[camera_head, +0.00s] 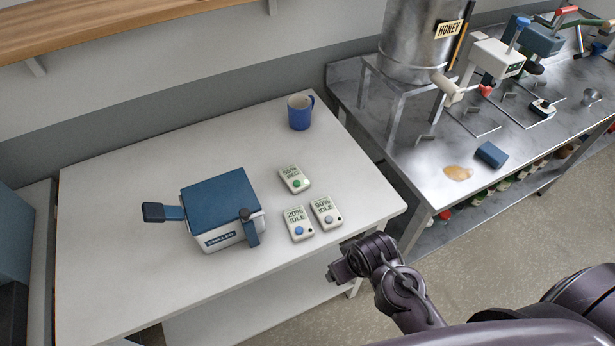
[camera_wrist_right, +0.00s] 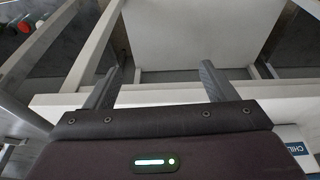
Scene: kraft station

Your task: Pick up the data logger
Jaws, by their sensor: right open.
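Three small white data loggers lie on the white table. One logger (camera_head: 294,180) reads 50% REC and has a green button. A second logger (camera_head: 298,224) reads 20% IDLE and has a blue button. A third logger (camera_head: 326,212) reads 90% IDLE and has a grey button. My right gripper (camera_head: 338,271) is just off the table's front edge, below and right of the loggers in the head view. In the right wrist view its two fingers (camera_wrist_right: 160,80) are apart with nothing between them. No logger shows in that view. My left gripper is not in view.
A blue-topped chiller box (camera_head: 220,203) with handles stands left of the loggers. A blue mug (camera_head: 300,112) is at the back of the white table (camera_head: 120,270). A steel bench (camera_head: 400,150) with a honey tank (camera_head: 415,45) stands at the right. Floor is open in front.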

